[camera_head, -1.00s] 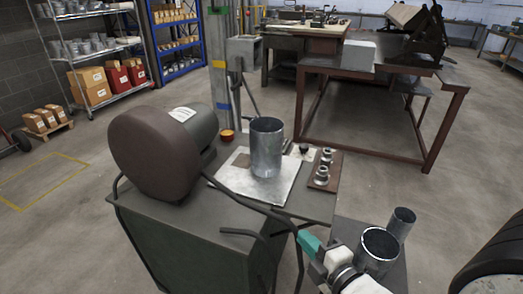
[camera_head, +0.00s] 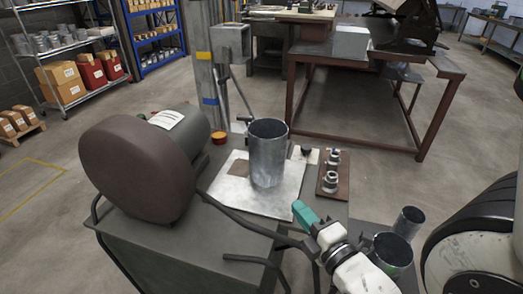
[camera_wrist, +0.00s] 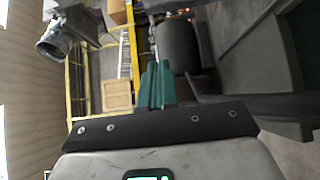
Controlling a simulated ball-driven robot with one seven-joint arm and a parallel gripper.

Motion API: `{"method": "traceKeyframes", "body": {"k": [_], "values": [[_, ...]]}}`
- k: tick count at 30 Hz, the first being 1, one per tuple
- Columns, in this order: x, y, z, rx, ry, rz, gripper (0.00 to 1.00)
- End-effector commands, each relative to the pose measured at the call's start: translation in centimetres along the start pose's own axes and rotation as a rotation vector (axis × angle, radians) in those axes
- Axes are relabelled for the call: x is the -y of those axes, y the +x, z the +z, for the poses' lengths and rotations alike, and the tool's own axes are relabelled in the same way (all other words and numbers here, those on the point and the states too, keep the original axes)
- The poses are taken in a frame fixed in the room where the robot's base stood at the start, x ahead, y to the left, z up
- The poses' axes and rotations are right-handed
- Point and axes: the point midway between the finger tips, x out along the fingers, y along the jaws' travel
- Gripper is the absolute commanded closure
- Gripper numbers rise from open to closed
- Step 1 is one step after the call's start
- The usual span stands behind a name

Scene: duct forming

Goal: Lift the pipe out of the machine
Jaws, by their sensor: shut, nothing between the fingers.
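A grey metal pipe (camera_head: 268,153) stands upright on a pale plate (camera_head: 231,190) on top of the machine (camera_head: 185,255), beside the machine's brown rounded housing (camera_head: 130,168). My gripper (camera_head: 301,210), with teal fingers, is to the right of and nearer than the pipe, apart from it. In the wrist view my gripper (camera_wrist: 156,75) has its fingers together with nothing between them. I cannot make out the pipe for sure in the wrist view.
Two more metal pipes, a wider one (camera_head: 393,252) and a narrower one (camera_head: 409,222), stand at the right behind my arm. A brown board with metal rollers (camera_head: 331,172) lies right of the pipe.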

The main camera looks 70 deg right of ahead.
Motion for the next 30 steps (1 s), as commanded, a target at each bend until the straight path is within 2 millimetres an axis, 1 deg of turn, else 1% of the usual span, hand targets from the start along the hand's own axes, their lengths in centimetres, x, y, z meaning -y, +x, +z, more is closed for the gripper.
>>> {"method": "traceKeyframes", "body": {"k": [4, 14, 23, 30], "values": [[-0.3, 2.0, 0.0, -0.001, 0.001, 0.004, 1.0], [-0.2, 7.2, 0.0, 0.0, 0.001, 0.003, 1.0], [-0.2, 12.3, 0.0, 0.001, 0.002, 0.002, 1.0], [-0.3, 16.7, 0.1, 0.001, 0.0, 0.001, 1.0]]}}
